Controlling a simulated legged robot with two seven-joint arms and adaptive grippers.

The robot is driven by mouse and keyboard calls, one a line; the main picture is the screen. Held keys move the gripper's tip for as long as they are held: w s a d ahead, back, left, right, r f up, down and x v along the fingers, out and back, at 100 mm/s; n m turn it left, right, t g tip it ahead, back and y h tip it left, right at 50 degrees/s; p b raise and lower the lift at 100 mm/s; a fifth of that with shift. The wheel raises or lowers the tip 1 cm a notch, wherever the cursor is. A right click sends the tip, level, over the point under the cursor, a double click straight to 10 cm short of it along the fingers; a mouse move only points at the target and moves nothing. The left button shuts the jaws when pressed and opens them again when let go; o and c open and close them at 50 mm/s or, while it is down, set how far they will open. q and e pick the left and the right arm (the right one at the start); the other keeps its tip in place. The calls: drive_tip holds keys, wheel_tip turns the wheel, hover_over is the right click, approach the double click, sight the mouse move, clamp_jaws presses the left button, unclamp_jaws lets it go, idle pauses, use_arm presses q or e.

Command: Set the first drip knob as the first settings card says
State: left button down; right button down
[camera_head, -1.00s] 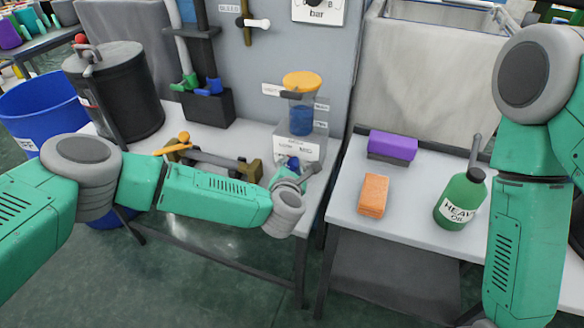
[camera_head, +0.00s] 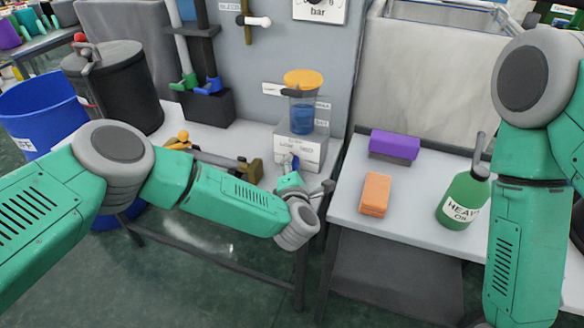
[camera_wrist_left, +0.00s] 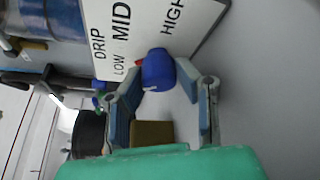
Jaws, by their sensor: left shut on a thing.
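The drip knob (camera_wrist_left: 158,70) is blue and sits on a white plate (camera_wrist_left: 130,22) marked DRIP, LOW, MID and HIGH in the left wrist view. A small red mark shows at its edge, on the side towards the lettering. In the head view the plate is on the pale box (camera_head: 308,150) under the oiler with a yellow cap (camera_head: 302,79). My left gripper (camera_wrist_left: 161,92) is shut on the knob, a finger on each side. In the head view the gripper (camera_head: 291,163) is small and partly hidden by my wrist. I cannot identify the settings card. My right gripper is out of view.
An orange block (camera_head: 375,194), a purple block (camera_head: 394,145) and a green HEAVY OIL bottle (camera_head: 463,200) stand on the right table. A black lidded pot (camera_head: 120,90) and blue bin (camera_head: 40,110) are at left. Brass-coloured fittings (camera_head: 248,172) lie near my left forearm.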

use_arm(q)
drive_tip(key=shift+s+d+f, duration=0.15)
drive_tip(key=shift+s+d, duration=0.05)
drive_tip(key=shift+d, duration=0.05)
drive_tip(key=c, duration=1.2)
unclamp_jaws()
drive_tip(key=shift+a, duration=0.1)
